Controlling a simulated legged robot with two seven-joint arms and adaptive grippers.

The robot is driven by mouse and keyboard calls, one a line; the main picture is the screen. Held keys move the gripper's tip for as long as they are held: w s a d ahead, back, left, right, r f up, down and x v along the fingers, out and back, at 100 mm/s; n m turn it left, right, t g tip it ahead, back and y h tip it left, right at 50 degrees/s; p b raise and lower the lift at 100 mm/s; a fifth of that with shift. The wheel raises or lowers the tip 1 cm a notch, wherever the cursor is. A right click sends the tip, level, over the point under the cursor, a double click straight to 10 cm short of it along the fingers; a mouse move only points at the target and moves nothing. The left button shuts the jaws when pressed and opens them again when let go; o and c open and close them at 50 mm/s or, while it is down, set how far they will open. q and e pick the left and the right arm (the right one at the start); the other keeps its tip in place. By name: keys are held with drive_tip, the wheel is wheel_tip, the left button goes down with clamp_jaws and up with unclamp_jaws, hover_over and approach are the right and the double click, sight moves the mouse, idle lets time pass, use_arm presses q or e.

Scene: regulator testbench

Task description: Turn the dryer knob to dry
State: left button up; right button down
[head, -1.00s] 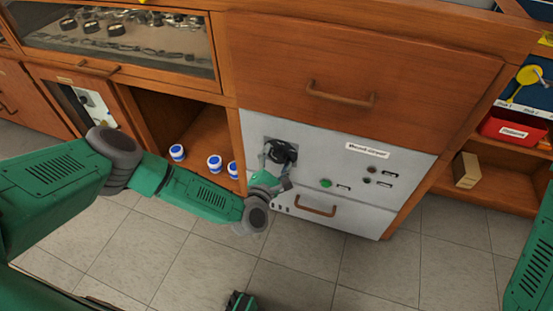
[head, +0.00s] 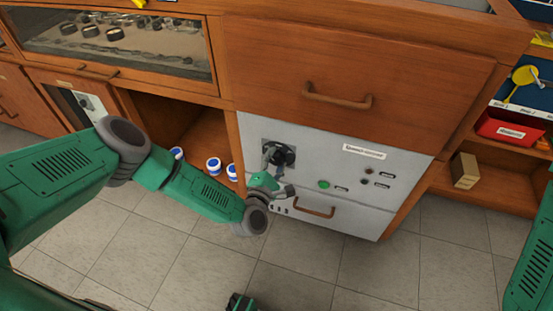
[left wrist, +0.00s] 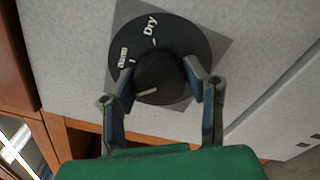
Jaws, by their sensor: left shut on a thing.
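The dryer knob (head: 290,153) is a black round dial on a grey plate on the white panel. In the left wrist view its raised centre grip (left wrist: 160,75) sits on a dial face (left wrist: 178,42) printed "Dry" at the top and another word, hard to read, at the left. A pale line on the centre grip is toward the lower left of that view. My left gripper (head: 273,160) is at the knob, its fingers (left wrist: 162,82) on either side of the centre grip and shut on it. My right arm (head: 530,270) shows at the right edge; its gripper is out of view.
Right of the knob are a green button (head: 324,184), small dark controls (head: 369,171) and a label (head: 364,152). A drawer handle (head: 314,208) lies below, a wooden drawer (head: 360,65) above. Blue-and-white jars (head: 213,166) stand in the open cubby at left.

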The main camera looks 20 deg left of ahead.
use_arm(q)
drive_tip(key=m, duration=0.3)
drive_tip(key=m+p, duration=0.1)
drive_tip(key=m, duration=0.1)
drive_tip(key=shift+s+a+f+m, duration=0.15)
drive_tip(key=shift+s+f+m, duration=0.05)
drive_tip(key=shift+f+m, duration=0.1)
drive_tip(key=m+p, duration=0.1)
drive_tip(key=m, duration=0.3)
drive_tip(key=shift+r, duration=0.1)
drive_tip(key=m+p, duration=0.1)
drive_tip(key=m, duration=0.4)
drive_tip(key=shift+m, duration=0.4)
drive_tip(key=shift+m+p, duration=0.35)
drive_tip(key=shift+m, duration=2.25)
drive_tip(key=shift+s, duration=0.1)
drive_tip(key=o, duration=1.1)
drive_tip(key=shift+o, duration=0.3)
drive_tip(key=shift+r, duration=0.1)
